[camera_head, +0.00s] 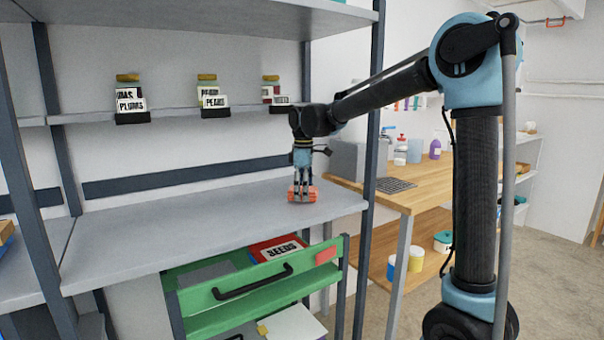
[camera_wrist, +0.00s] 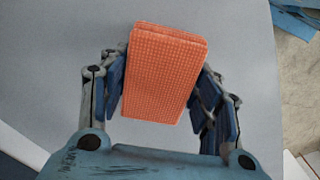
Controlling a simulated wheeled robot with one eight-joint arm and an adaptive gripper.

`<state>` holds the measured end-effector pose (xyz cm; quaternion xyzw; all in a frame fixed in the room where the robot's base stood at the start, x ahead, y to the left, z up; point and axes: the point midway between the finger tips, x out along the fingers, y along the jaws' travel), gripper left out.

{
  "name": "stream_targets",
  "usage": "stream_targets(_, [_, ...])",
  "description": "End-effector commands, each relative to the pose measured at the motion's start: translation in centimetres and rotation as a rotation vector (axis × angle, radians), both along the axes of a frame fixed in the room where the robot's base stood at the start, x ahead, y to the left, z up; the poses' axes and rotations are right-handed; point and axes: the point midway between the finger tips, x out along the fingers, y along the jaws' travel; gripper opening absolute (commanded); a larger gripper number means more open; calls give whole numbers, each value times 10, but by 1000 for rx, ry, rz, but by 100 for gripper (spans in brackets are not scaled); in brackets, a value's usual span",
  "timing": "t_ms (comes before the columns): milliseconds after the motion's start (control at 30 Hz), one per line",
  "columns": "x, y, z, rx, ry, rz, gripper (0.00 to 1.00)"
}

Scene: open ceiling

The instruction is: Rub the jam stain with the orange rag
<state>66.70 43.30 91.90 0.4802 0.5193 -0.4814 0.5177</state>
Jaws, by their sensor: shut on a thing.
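The orange rag (camera_head: 303,194) is a folded, textured block in my gripper (camera_head: 303,186), low over the grey shelf (camera_head: 180,232) near its right end. In the wrist view the rag (camera_wrist: 165,75) sits between the two blue-padded fingers of my gripper (camera_wrist: 165,95), which is shut on it. I cannot tell whether the rag touches the shelf. No jam stain shows clearly in either view; the shelf under the rag is hidden by it.
Labelled jars (camera_head: 130,98) stand on the narrow shelf above. A green drawer (camera_head: 250,285) with a SEEDS packet (camera_head: 282,249) is open below. A dark post (camera_head: 372,130) stands right of my gripper, before a wooden workbench (camera_head: 425,182). The shelf left of my gripper is clear.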

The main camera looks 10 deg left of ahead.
Motion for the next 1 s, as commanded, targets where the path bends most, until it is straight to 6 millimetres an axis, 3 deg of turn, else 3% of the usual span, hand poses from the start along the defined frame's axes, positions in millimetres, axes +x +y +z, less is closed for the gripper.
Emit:
stream_targets(33, [1, -3, 14, 0, 0, -3, 32])
stream_targets(600, [5, -8, 63, 0, 0, -12, 32])
stream_targets(1000, [6, -10, 73, 0, 0, -15, 32])
